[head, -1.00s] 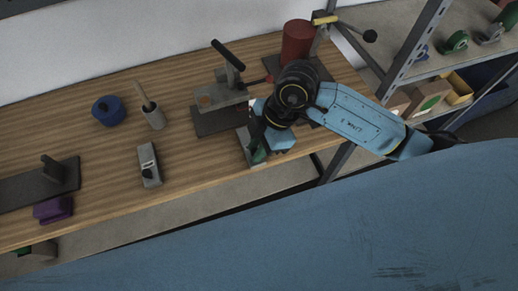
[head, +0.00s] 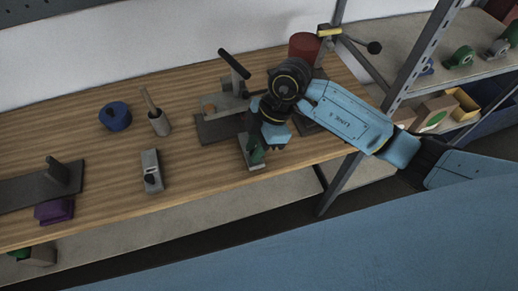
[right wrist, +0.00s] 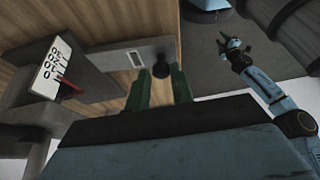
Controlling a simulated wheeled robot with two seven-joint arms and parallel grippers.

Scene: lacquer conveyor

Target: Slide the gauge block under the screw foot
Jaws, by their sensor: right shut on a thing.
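A grey block with a dark knob, seemingly the gauge block (right wrist: 115,58), lies on the wooden bench. In the head view the gauge block (head: 246,152) is partly covered by my right gripper (head: 257,150). In the wrist view a white numbered dial (right wrist: 53,68) with a red pointer sits by the block. I cannot make out the screw foot. My left gripper (right wrist: 235,46) hangs apart, open and empty.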

